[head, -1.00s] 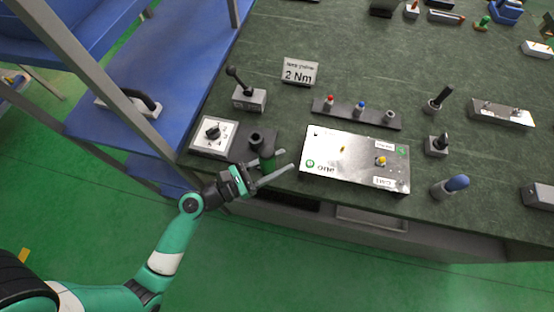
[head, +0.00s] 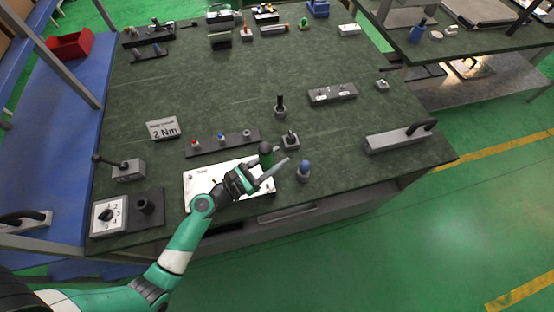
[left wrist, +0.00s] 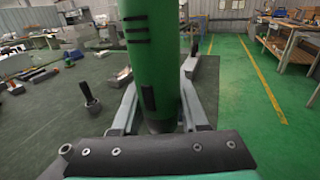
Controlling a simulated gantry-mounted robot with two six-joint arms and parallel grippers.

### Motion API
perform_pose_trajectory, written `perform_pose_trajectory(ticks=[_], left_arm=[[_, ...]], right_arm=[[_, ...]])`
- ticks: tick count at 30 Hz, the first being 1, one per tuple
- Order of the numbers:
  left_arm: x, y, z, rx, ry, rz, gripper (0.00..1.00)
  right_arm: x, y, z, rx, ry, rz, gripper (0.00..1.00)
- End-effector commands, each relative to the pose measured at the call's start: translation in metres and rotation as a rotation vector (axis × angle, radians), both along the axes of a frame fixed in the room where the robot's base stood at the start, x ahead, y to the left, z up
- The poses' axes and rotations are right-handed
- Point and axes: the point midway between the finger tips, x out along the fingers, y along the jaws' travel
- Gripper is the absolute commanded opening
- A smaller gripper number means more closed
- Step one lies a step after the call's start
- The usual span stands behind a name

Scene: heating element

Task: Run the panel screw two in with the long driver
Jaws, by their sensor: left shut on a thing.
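The driver, a thick green cylinder (left wrist: 152,50) with a dark end (head: 266,149), is in my left gripper (head: 262,175). In the left wrist view the gripper's fingers (left wrist: 160,110) are shut around it and it stands roughly upright. The white panel (head: 200,182) lies on the bench, and my left gripper and forearm are over its right part. The panel's right-hand screw area and the driver's tip are hidden. My right gripper is out of view.
A rack (head: 240,142) with red, blue and grey pieces lies behind the panel. The dial box (head: 108,215) and empty dark holder (head: 145,205) are at left. The bench (head: 350,130) has clear room right.

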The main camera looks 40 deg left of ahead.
Motion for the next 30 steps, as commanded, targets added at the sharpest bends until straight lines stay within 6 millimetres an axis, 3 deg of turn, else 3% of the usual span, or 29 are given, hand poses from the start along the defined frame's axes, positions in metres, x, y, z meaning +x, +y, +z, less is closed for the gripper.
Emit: perform_pose_trajectory(ticks=[12, 30], left_arm=[[0.000, 0.000, 0.000, -0.001, -0.001, 0.000, 0.00], [0.000, 0.000, -0.051, 0.000, -0.002, 0.000, 0.00]], right_arm=[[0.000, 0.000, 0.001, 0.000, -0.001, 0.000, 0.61], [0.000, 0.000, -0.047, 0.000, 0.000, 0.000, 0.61]])
